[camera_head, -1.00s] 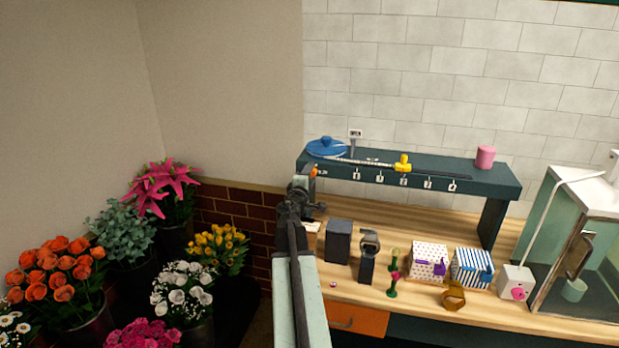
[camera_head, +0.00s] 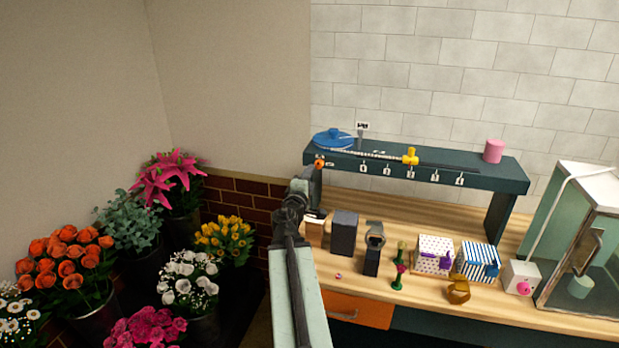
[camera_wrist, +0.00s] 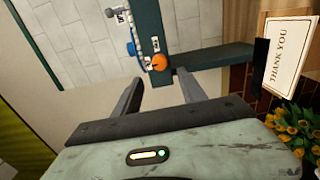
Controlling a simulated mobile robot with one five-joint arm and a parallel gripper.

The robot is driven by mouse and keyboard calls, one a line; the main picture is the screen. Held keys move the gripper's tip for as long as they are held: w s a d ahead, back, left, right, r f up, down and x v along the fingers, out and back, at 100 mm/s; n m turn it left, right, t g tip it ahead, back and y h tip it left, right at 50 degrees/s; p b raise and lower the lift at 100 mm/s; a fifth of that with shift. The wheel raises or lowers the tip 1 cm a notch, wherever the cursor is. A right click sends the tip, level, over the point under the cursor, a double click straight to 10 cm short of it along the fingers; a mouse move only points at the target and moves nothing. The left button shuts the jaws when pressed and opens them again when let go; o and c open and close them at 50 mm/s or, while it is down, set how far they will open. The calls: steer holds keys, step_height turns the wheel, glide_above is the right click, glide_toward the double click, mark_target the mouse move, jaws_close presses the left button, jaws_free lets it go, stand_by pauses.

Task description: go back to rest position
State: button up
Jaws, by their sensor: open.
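My gripper (camera_head: 307,192) is in front of the left end of the dark green shelf (camera_head: 450,175), above the counter. In the wrist view my gripper (camera_wrist: 160,82) has its two fingers spread apart with nothing between them. An orange knob (camera_wrist: 160,62) on the shelf's end shows just beyond the fingertips; it also shows in the head view (camera_head: 319,163). A white THANK YOU card (camera_wrist: 284,55) lies to the right of the fingers in the wrist view, apart from them.
The wooden counter (camera_head: 440,297) holds a dark box (camera_head: 344,232), a spotted box (camera_head: 433,254), a striped box (camera_head: 477,262) and a glass case (camera_head: 590,250). Buckets of flowers, including orange roses (camera_head: 65,265), stand at the left. A blue lid (camera_head: 333,138) rests on the shelf.

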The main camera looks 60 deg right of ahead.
steer(key=w+a+f+t+y, duration=0.2)
steer(key=w+a+f+y, duration=0.1)
steer(key=w+a, duration=0.95)
steer(key=w+a+f+t+y, duration=0.2)
steer(key=w+a, duration=0.8)
steer(key=a, duration=0.6)
steer(key=w+a+f+m+g+y, duration=0.1)
steer(key=a+f+y, duration=0.1)
steer(key=a+f, duration=0.3)
steer(key=a+f+g+y, duration=0.1)
steer(key=a+f+y, duration=0.1)
steer(key=a, duration=0.5)
steer(key=s+a+f+m+g+y, duration=0.1)
steer(key=s+a+f+g+y, duration=0.2)
steer(key=s+a+f, duration=0.3)
steer(key=s+a+f+m+g+y, duration=0.1)
steer(key=s+a+f+g+y, duration=0.3)
steer(key=a, duration=1.1)
steer(key=s+f+y, duration=0.1)
steer(key=s, duration=0.2)
steer(key=shift+s+a+f+m+g, duration=0.3)
steer(key=shift+s+f+m, duration=0.05)
steer(key=shift+f+m, duration=0.05)
